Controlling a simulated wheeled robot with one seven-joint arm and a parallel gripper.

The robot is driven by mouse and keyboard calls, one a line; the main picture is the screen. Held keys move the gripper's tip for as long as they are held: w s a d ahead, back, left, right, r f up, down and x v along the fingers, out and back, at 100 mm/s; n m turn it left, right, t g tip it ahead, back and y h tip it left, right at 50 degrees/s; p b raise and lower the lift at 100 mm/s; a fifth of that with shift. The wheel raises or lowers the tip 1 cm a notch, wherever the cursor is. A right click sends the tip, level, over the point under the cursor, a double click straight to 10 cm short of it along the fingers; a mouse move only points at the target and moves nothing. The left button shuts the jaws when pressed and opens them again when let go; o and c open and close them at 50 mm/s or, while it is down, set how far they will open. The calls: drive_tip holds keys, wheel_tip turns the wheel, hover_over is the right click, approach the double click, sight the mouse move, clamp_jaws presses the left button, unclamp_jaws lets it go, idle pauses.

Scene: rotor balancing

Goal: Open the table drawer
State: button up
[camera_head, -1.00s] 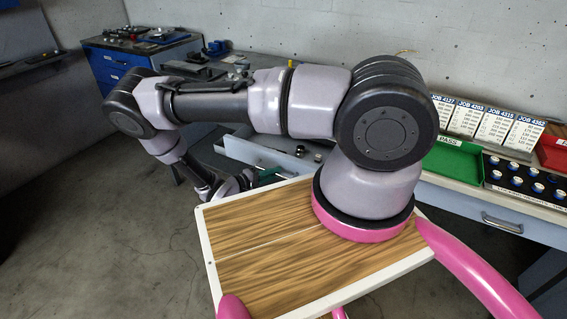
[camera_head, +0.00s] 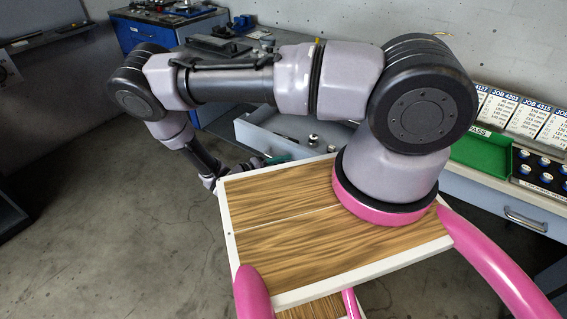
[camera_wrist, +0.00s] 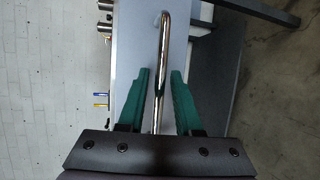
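The table drawer (camera_head: 262,139) is a pale grey box that stands out from the bench, with its inside showing in the head view. Its bar handle (camera_wrist: 164,40) is a shiny metal rod that shows in the wrist view, in front of the pale drawer front (camera_wrist: 135,55). My gripper (camera_wrist: 160,72) has its two green fingers apart, one on each side of the bar, with a visible gap on both sides. In the head view only a little of the green fingers shows beside the drawer, and the handle is hidden.
Small metal parts (camera_head: 313,140) lie in the drawer. A green bin (camera_head: 482,155) and a black tray of blue-capped pieces (camera_head: 540,170) stand on the bench at right. A second, closed drawer handle (camera_head: 525,219) is below. The floor (camera_head: 110,220) at left is clear.

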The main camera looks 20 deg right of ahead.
idle(0.3)
drive_tip(key=v, duration=1)
drive_tip(key=shift+a, duration=0.4)
drive_tip(key=shift+s, duration=0.1)
drive_tip(key=w+d+r+m+g+y, duration=0.15)
drive_tip(key=r+y, duration=0.25)
drive_tip(key=r, duration=0.7)
drive_tip(key=w+r+m+g+y, duration=0.1)
drive_tip(key=r+m+g+y, duration=0.2)
drive_tip(key=r, duration=0.8)
drive_tip(key=w+d+r+m+g+y, duration=0.15)
drive_tip(key=r+y, duration=0.25)
drive_tip(key=r, duration=0.7)
drive_tip(key=s+d+r+m+t+y, duration=0.1)
drive_tip(key=s+d+r+t+y, duration=0.2)
drive_tip(key=s+r, duration=0.4)
drive_tip(key=s+d+r+m+t+y, duration=0.1)
drive_tip(key=s+d+r+t+y, duration=0.2)
drive_tip(key=r, duration=1.4)
drive_tip(key=s+d+t, duration=0.3)
drive_tip(key=d, duration=0.1)
drive_tip(key=shift+s+d, duration=0.3)
drive_tip(key=shift+s, duration=0.05)
